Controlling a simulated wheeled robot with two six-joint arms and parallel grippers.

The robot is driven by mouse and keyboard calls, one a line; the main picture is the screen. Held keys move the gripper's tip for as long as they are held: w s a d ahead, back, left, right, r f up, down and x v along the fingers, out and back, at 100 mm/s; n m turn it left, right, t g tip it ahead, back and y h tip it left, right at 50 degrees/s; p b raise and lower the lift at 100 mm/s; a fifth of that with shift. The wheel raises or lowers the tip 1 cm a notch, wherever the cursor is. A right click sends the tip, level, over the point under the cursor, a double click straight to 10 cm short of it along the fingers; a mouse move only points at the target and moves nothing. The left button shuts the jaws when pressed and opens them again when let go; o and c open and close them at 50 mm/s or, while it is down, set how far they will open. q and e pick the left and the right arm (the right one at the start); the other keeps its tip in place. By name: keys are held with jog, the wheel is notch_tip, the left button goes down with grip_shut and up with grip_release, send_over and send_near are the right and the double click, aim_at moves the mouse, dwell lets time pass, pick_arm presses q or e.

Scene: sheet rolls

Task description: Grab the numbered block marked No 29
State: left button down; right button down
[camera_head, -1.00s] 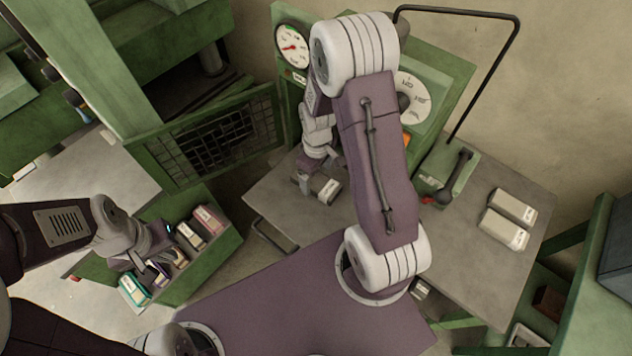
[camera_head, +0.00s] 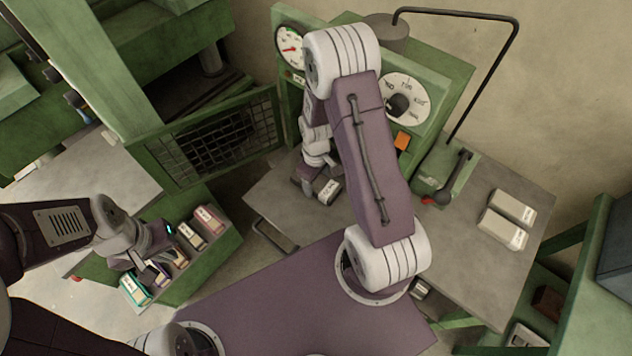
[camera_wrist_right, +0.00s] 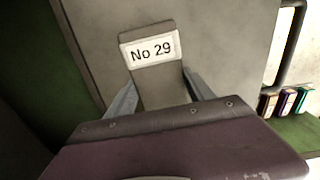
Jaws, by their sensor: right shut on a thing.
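The grey block marked No 29 (camera_wrist_right: 151,50) has a white label that reads clearly in the right wrist view. In the head view the same block (camera_head: 328,190) is at the left part of the grey table, partly hidden by my right gripper (camera_head: 312,184). My right gripper is shut on it, with one finger on each side in the wrist view (camera_wrist_right: 160,92). My left gripper (camera_head: 150,262) is at the green box of labelled boxes at the left; its fingers are too unclear to tell their opening.
Two pale blocks (camera_head: 503,229) lie at the right of the grey table (camera_head: 480,270). A green machine with dials (camera_head: 408,97) and a black lever (camera_head: 457,175) stands behind. The green box (camera_head: 215,250) holds several labelled boxes. Between lies open table.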

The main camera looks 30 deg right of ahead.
jog(key=shift+r, duration=0.15)
jog(key=shift+r, duration=0.25)
notch_tip(320, 180, up, 3)
jog(key=shift+w+f, duration=0.1)
jog(key=s+a+r+b, duration=0.1)
jog(key=s+r+b, duration=0.5)
jog(key=s, duration=0.5)
jog(key=shift+s+a+r, duration=0.25)
jog(key=shift+s+r, duration=0.15)
jog(key=shift+r, duration=0.35)
